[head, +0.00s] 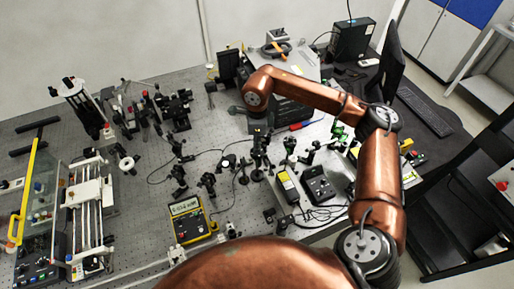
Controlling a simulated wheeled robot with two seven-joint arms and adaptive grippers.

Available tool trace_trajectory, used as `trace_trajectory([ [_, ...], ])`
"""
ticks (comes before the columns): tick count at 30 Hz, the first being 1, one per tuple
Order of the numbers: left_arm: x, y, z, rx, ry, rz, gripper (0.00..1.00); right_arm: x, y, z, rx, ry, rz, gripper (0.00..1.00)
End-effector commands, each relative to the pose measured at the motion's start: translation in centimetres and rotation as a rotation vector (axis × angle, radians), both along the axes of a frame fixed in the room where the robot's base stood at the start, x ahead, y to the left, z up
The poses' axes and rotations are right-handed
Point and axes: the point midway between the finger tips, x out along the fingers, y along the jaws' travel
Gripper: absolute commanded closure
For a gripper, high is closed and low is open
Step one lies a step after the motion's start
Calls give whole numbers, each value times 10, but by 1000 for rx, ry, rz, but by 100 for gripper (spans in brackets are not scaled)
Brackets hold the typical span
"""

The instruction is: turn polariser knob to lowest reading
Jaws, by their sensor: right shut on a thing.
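My right arm reaches in from the lower right and bends over the bench. Its dark gripper (259,132) points down among the black optic mounts at the middle of the bench. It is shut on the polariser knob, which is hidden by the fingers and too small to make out. A yellow meter (187,218) with a lit display stands at the front of the bench. Its digits are too small to read surely. My left gripper is not in view.
Several black post mounts (208,183) stand close around the gripper. A black controller box (318,185) with cables lies to the right. A rail device (89,205) stands at the left. The perforated bench top (150,215) is bare left of the meter.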

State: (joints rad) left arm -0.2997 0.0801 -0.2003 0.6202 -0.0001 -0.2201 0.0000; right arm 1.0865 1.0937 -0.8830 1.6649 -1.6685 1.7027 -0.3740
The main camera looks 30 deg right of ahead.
Motion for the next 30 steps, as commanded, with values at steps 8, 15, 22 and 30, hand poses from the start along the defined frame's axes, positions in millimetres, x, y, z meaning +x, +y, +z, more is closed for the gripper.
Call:
trace_trajectory([
  [8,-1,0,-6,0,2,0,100,0,0,1,-1,-2,60,100],
  [15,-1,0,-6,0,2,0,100,0,0,1,0,-2,67,100],
  [22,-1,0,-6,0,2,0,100,0,0,1,1,-1,67,84],
  [30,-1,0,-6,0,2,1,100,0,0,0,0,-1,66,69],
])
